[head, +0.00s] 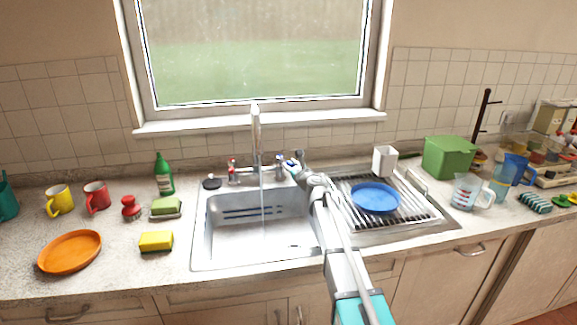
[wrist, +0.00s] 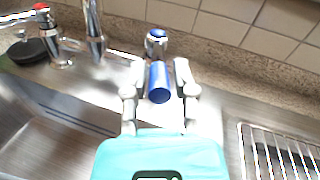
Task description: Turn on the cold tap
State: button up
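The cold tap (head: 290,163) has a blue-marked top and stands right of the chrome spout (head: 256,135), behind the sink. In the wrist view, the cold tap's chrome body with its blue cap (wrist: 157,39) is just ahead, and its blue lever (wrist: 159,82) points toward me. My gripper (wrist: 160,66) is open, one finger on each side of the lever, with small gaps showing. In the head view, my gripper (head: 305,170) reaches over the sink's back right corner and partly hides the tap. A thin stream of water (head: 262,200) falls from the spout.
The red-marked hot tap (head: 232,170) stands left of the spout, near a black plug (head: 212,183). The sink basin (head: 225,240) is empty.

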jog(key=shift+o, duration=0.8)
jog(key=shift+a, duration=0.2)
jog(key=shift+s, duration=0.1)
jog(key=v, duration=1.2)
